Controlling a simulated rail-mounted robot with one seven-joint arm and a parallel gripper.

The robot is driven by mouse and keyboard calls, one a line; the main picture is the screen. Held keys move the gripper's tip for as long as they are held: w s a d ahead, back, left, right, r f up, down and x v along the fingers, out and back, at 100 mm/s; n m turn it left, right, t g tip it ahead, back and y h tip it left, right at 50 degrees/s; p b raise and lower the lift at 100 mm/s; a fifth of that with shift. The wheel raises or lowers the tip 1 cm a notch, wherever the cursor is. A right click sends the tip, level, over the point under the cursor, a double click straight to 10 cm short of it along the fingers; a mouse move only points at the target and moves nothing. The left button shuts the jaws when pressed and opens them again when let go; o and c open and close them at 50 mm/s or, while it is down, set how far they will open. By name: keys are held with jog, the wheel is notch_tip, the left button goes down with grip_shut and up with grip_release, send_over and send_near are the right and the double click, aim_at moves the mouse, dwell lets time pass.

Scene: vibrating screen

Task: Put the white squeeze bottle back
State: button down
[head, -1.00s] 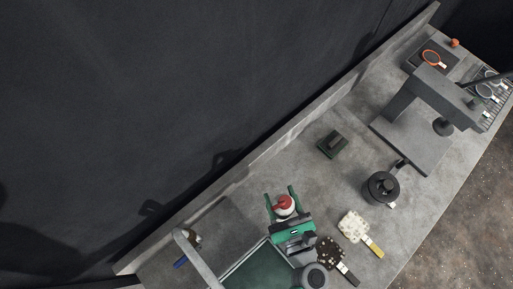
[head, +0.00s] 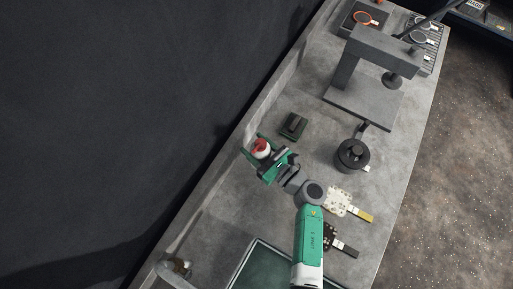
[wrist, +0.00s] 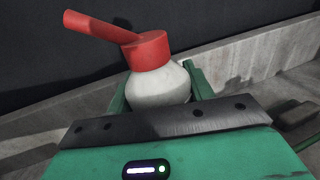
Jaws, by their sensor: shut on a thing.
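The white squeeze bottle (head: 263,152) with a red cap and spout is held between the green fingers of my gripper (head: 253,143), near the bench's back wall. In the wrist view the bottle's round white body (wrist: 160,86) stands between the two fingers, its red spout pointing up and left. My gripper is shut on the bottle. The lower part of the bottle is hidden behind the gripper's front edge. I cannot tell from these views how high it is above the bench.
A dark green block (head: 293,125) lies just beyond my gripper. A black round pot (head: 352,154) and a grey stand (head: 362,100) are to the right. A white spotted paddle (head: 339,201) and a dark one (head: 340,243) lie nearer. A low wall (head: 268,95) runs along the back.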

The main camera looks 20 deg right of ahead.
jog(key=f, duration=0.1)
jog(key=w+f+b, duration=0.1)
jog(key=f, duration=0.1)
jog(key=shift+d+f, duration=0.2)
jog(key=shift+s+f, duration=0.1)
jog(key=shift+f, duration=0.05)
jog(key=shift+f, duration=0.15)
jog(key=c, duration=0.6)
grip_release()
jog(key=shift+r, duration=0.2)
